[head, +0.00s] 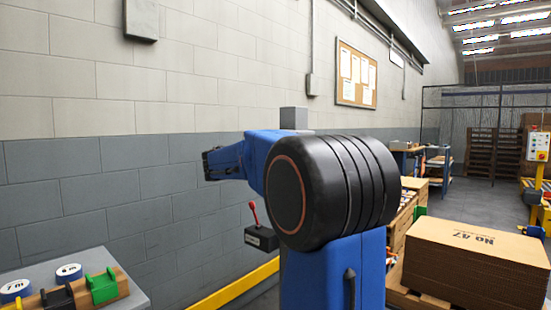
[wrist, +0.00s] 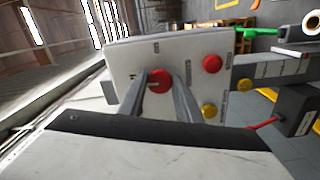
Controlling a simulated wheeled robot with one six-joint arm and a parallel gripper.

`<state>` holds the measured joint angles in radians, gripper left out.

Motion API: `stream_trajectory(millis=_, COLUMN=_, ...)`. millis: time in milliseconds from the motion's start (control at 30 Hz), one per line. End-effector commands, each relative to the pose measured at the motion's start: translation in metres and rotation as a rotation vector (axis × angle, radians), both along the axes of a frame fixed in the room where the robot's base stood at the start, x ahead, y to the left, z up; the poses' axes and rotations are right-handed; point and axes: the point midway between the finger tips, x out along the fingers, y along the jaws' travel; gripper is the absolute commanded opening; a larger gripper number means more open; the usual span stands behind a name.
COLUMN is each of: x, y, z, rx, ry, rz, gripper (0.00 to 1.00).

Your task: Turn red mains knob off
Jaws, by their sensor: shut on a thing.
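The red mains knob (wrist: 160,76) is on the face of a pale control panel (wrist: 130,62) in the wrist view. My gripper (wrist: 159,85) has its two grey fingers on either side of the knob and is shut on it. A pale mark shows on the knob, but its setting is too small to read. The panel also carries a second red control (wrist: 212,63) and a yellow one (wrist: 209,111) to the right, both clear of the fingers. In the head view my arm hides the fingers and the knob.
A black box with a red lever (head: 262,238) is beside my arm. A grey table (head: 132,292) with tape rolls and coloured clamps stands at lower left. A cardboard box (head: 470,270) is at right. A block wall runs along the left.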

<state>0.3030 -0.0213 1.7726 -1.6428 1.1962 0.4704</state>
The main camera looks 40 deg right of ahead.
Motion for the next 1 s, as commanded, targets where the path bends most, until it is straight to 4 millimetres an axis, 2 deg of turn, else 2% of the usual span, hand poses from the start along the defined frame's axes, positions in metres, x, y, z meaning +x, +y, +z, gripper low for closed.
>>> stream_trajectory(millis=300, x=0.0005, y=0.0003, z=-0.0008, rx=-0.006, ry=0.087, rz=0.001, gripper=0.08)
stream_trajectory(millis=767, x=0.0007, y=0.0004, z=-0.0009, rx=-0.007, ry=0.097, rz=0.001, gripper=0.08)
stream_trajectory(millis=800, x=0.0007, y=0.0004, z=-0.0009, rx=-0.007, ry=0.097, rz=0.001, gripper=0.40)
stream_trajectory(millis=833, x=0.0007, y=0.0003, z=-0.0009, rx=-0.007, ry=0.097, rz=0.001, gripper=0.47)
stream_trajectory(millis=1000, x=0.0003, y=0.0002, z=-0.0005, rx=-0.007, ry=0.096, rz=0.001, gripper=0.49)
